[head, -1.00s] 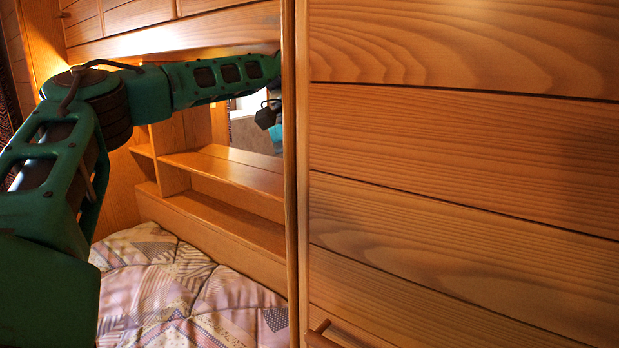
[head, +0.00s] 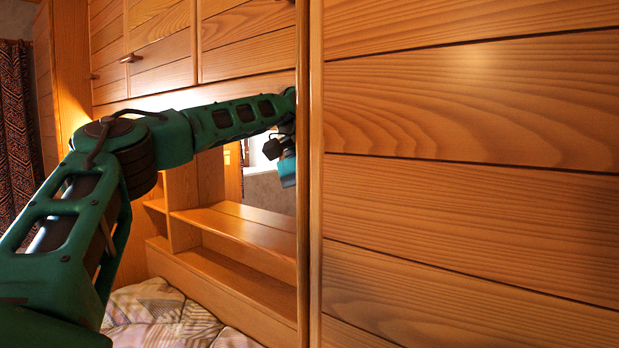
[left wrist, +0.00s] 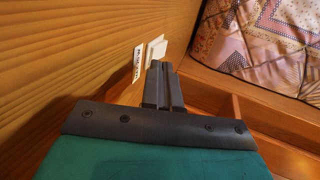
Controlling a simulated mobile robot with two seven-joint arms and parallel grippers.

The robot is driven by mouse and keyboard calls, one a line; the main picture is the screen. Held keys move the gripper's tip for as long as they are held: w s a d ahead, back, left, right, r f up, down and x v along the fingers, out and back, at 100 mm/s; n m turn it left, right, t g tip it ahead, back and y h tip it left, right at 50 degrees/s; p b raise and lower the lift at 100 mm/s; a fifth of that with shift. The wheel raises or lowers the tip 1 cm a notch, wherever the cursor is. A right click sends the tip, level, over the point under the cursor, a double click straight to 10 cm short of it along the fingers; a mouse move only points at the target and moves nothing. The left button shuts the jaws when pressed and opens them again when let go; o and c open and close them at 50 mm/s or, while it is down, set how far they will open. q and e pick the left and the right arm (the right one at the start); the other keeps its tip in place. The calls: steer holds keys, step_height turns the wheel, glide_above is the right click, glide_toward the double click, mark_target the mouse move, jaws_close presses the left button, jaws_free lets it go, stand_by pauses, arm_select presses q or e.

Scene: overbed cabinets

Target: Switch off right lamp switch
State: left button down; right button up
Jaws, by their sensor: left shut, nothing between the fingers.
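A small white switch (left wrist: 155,52) is on the wooden wall in the left wrist view, with a white labelled plate (left wrist: 139,62) beside it. Which way the switch is set is too small to tell. My left gripper (left wrist: 158,68) is shut and empty, its fingertips very close to the switch's lower edge. I cannot tell whether they touch it. In the head view my left arm reaches behind the upright wooden edge, and the fingers and the switch are hidden there. My right gripper is not in view. No lamp is clearly visible.
The large wooden panel (head: 470,190) fills the right of the head view and its upright edge (head: 309,200) blocks the niche. Overbed cabinets (head: 160,45) hang above my left arm. A shelf (head: 235,230) and a quilted bed (head: 165,315) lie below it.

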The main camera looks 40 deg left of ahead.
arm_select(q)
steer(key=v, duration=0.9)
stand_by(0.4)
